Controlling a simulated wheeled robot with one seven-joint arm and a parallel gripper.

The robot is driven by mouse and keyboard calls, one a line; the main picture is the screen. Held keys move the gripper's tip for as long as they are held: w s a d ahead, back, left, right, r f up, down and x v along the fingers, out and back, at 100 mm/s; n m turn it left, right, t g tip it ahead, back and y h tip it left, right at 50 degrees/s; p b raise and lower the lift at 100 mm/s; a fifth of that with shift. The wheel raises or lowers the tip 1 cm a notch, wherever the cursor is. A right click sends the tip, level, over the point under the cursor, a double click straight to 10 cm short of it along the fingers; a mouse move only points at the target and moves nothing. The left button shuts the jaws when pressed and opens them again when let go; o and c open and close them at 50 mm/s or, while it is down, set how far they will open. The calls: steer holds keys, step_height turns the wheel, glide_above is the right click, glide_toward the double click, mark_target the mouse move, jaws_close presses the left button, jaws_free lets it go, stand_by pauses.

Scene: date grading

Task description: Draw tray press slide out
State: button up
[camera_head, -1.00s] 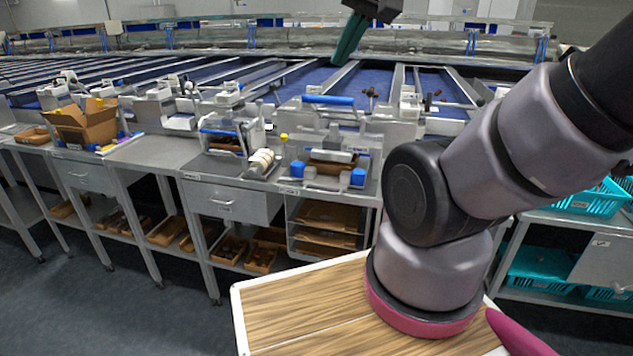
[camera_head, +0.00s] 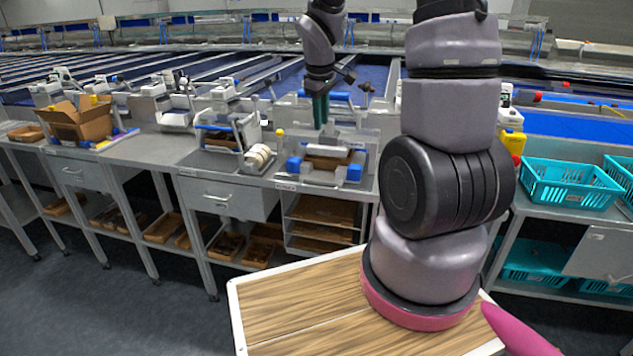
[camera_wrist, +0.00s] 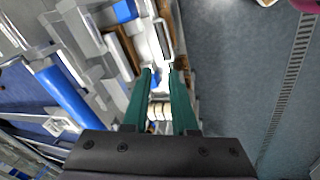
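The press (camera_head: 372,150) stands on the steel bench, with clear walls, two blue blocks at its front and a blue bar at its back. A brown tray (camera_head: 328,161) lies inside it, partly covered by a grey plate. In the wrist view the tray (camera_wrist: 122,52) shows left of my fingertips, and the blue bar (camera_wrist: 62,97) is at the left. My gripper (camera_head: 320,111) has green fingers pointing down above the press. In the wrist view my gripper (camera_wrist: 160,70) is open, with an empty gap between the fingers. I cannot tell its exact height above the press.
A small device with pale rollers (camera_head: 260,156) stands left of the press. A shelf with brown trays (camera_head: 325,210) is below it. A cardboard box (camera_head: 80,123) is at the far left. A yellow bottle (camera_head: 512,133) and teal baskets (camera_head: 570,185) are at the right.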

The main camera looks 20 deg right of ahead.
mark_target(316, 187)
steer(key=w+f+n, duration=0.1)
steer(key=f, duration=0.6)
steer(key=w+f+n, duration=0.1)
steer(key=w+f, duration=0.1)
steer(key=f, duration=0.6)
steer(key=w+f+n+g, duration=0.1)
steer(key=w+f+n, duration=0.1)
steer(key=f, duration=0.5)
steer(key=shift+d+f, duration=0.25)
steer(key=shift+c, duration=0.3)
jaws_close()
